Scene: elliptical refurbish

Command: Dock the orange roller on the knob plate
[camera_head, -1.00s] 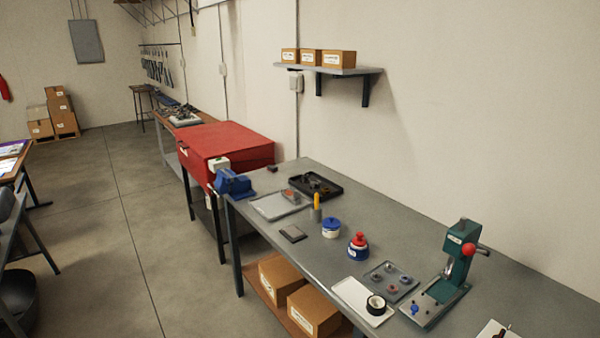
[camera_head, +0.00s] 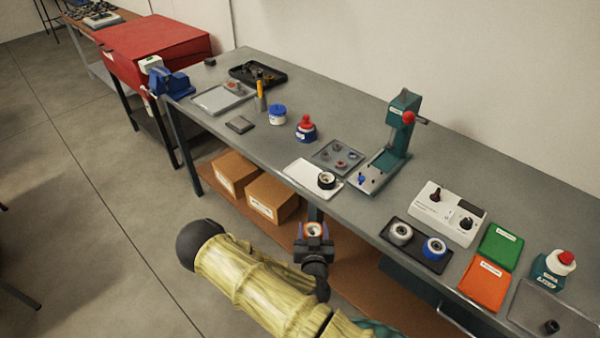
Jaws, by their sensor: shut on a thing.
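My gripper (camera_head: 314,237) is in front of the bench's near edge, over the lower shelf. Which piece is the knob plate I cannot tell for certain. A white panel (camera_head: 426,210) with two black knobs lies on the bench, right of the gripper. The green press (camera_head: 404,115) has a metal base plate (camera_head: 364,182) with small blue pegs. Both are apart from my gripper.
A dark tray (camera_head: 416,258) holds a grey-white roller (camera_head: 400,233) and a blue one (camera_head: 434,248). A black roller (camera_head: 326,180) sits on a white plate (camera_head: 300,168). Green (camera_head: 501,246) and orange (camera_head: 485,285) pads lie right. Bench edge and boxes (camera_head: 272,197) are near my gripper.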

